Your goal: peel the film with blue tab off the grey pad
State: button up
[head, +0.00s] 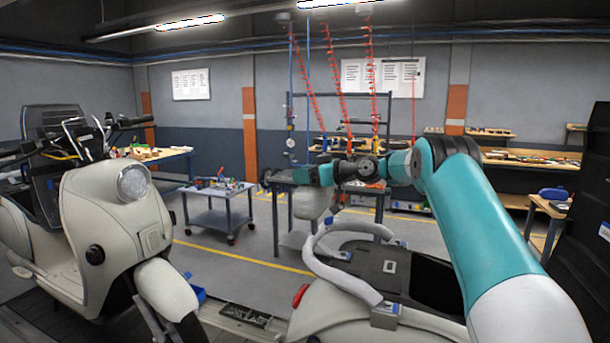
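My gripper (328,222) hangs at the end of my teal arm, in the middle of the head view, above the pale curved rail of a partly built scooter. It is small and its fingers cannot be made out, so I cannot tell whether it is open or shut. A small grey piece with a dark centre (390,267) lies on the black surface of the scooter body, right of and below my gripper. It may be the grey pad, but I cannot be sure.
The cream scooter body (340,322) with its curved rail (335,268) fills the bottom middle. A cream scooter (120,215) stands at left. A grey cart (220,212) stands behind on open floor.

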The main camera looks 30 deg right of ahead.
jog(key=shift+c, duration=0.7)
jog(key=s+a+r, duration=0.1)
jog(key=s+r, duration=0.2)
jog(key=r, duration=0.4)
jog(key=shift+s+b, duration=0.2)
jog(key=shift+b, duration=0.1)
jog(key=shift+a+r, duration=0.1)
jog(key=shift+r, duration=0.1)
notch_tip(320, 180, up, 7)
send_over(307, 188)
jog(key=s+a, duration=0.1)
jog(key=s, duration=0.2)
jog(key=shift+s+a+p, duration=0.15)
jog(key=shift+s+p, duration=0.05)
jog(key=shift+p, duration=0.25)
jog(key=shift+r, duration=0.1)
jog(key=s+r, duration=0.1)
jog(key=r+p, duration=0.1)
jog(key=r, duration=0.1)
jog(key=s+a+r, duration=0.1)
jog(key=r, duration=0.1)
jog(key=shift+s, duration=0.3)
jog(key=shift+d, duration=0.1)
